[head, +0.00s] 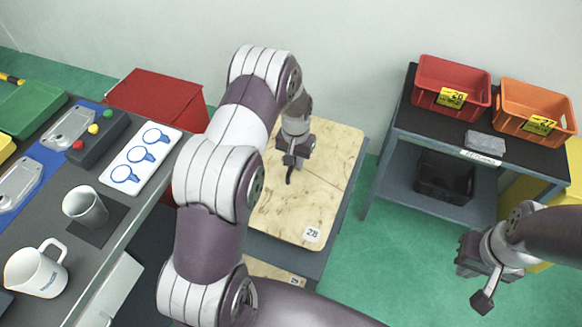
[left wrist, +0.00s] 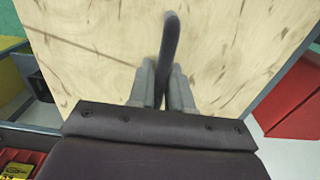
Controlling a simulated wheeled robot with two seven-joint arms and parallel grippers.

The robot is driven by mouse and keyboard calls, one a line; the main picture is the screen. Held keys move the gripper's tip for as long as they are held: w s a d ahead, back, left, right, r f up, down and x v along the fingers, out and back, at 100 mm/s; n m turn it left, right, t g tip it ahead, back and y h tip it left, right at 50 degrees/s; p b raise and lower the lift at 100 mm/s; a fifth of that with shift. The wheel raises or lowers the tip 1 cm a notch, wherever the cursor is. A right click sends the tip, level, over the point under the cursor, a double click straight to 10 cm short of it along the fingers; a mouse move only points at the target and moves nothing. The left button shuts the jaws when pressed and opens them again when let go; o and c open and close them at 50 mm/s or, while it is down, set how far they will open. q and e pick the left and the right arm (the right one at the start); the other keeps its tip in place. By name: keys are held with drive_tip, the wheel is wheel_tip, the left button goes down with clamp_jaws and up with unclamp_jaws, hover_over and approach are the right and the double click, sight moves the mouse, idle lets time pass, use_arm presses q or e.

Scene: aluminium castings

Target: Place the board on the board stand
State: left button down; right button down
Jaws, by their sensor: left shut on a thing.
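A pale wooden board (head: 322,190) labelled 28 lies flat on a grey stand (head: 352,185) in the middle of the head view. The edge of another wooden board (head: 262,270), labelled 29, shows lower down. My left gripper (head: 291,170) is above board 28, its fingers shut on a dark, thin, curved piece (left wrist: 170,38). In the left wrist view this piece stands out between the fingers (left wrist: 164,85), with the wood behind it. I cannot tell whether it is fixed to the board. My right gripper (head: 474,284) hangs over the green floor, away from the board; its jaw opening is unclear.
A grey bench (head: 112,235) at left holds a white panel (head: 140,160) with blue circles, a mug (head: 38,272) and a cup (head: 85,207). A red box (head: 155,97) stands behind. A dark table (head: 400,115) at right holds red (head: 425,92) and orange (head: 510,112) crates.

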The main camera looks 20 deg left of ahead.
use_arm(q)
drive_tip(key=shift+s+a+f, duration=0.1)
drive_tip(key=shift+a+f, duration=0.05)
drive_tip(key=shift+f, duration=0.65)
drive_tip(key=shift+s+a+f, duration=0.1)
drive_tip(key=shift+a+f, duration=0.05)
drive_tip(key=shift+f, duration=0.65)
drive_tip(key=shift+s+a+f, duration=0.1)
drive_tip(key=shift+a+f, duration=0.05)
drive_tip(key=shift+f, duration=0.65)
drive_tip(key=c, duration=1)
unclamp_jaws()
drive_tip(key=shift+s+f, duration=0.1)
drive_tip(key=shift+c, duration=0.2)
drive_tip(key=r, duration=0.5)
drive_tip(key=s+d+r, duration=0.1)
drive_tip(key=r, duration=0.8)
drive_tip(key=shift+s+d+r, duration=0.3)
drive_tip(key=shift+s+r, duration=0.05)
drive_tip(key=s+d+r, duration=0.3)
drive_tip(key=s+r, duration=0.1)
drive_tip(key=s, duration=0.4)
drive_tip(key=s+d+r+t, duration=0.1)
drive_tip(key=s+d+r, duration=0.2)
drive_tip(key=s, duration=0.6)
drive_tip(key=shift+s+r+m+p, duration=0.2)
drive_tip(key=shift+r+m+p, duration=0.15)
drive_tip(key=shift+r, duration=0.2)
